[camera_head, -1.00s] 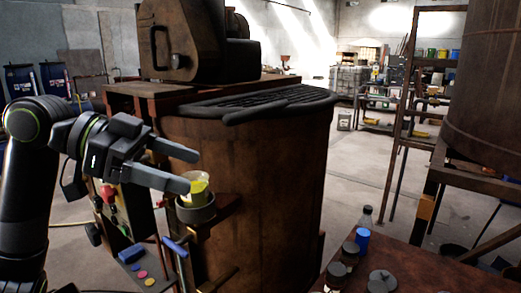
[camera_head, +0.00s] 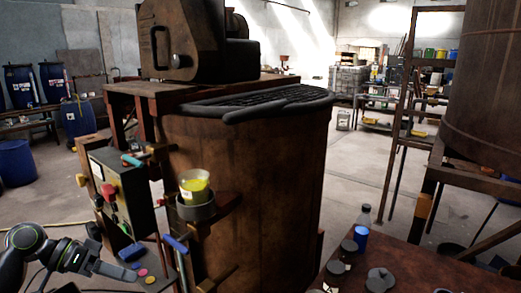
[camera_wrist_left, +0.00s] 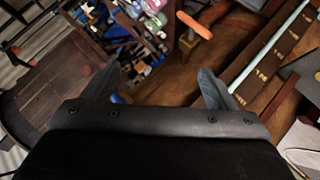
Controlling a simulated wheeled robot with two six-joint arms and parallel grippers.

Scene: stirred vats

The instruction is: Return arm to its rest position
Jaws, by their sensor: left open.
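My left gripper (camera_head: 128,272) is low at the left of the head view, below the control box and left of the vat. In the left wrist view its two fingers (camera_wrist_left: 155,88) stand wide apart with nothing between them. A cup with yellow-green contents (camera_head: 194,184) sits upright in a round holder (camera_head: 195,207) on the side of the rusty vat (camera_head: 255,190). The gripper is apart from the cup. My right gripper is in neither view.
A control box (camera_head: 122,195) with a red button is fixed left of the vat. A blue-handled valve (camera_head: 176,244) is near the gripper. A brown table (camera_head: 415,268) with dark jars (camera_head: 335,272) and a bottle (camera_head: 365,216) stands at the lower right. Blue barrels (camera_head: 16,162) stand at the left.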

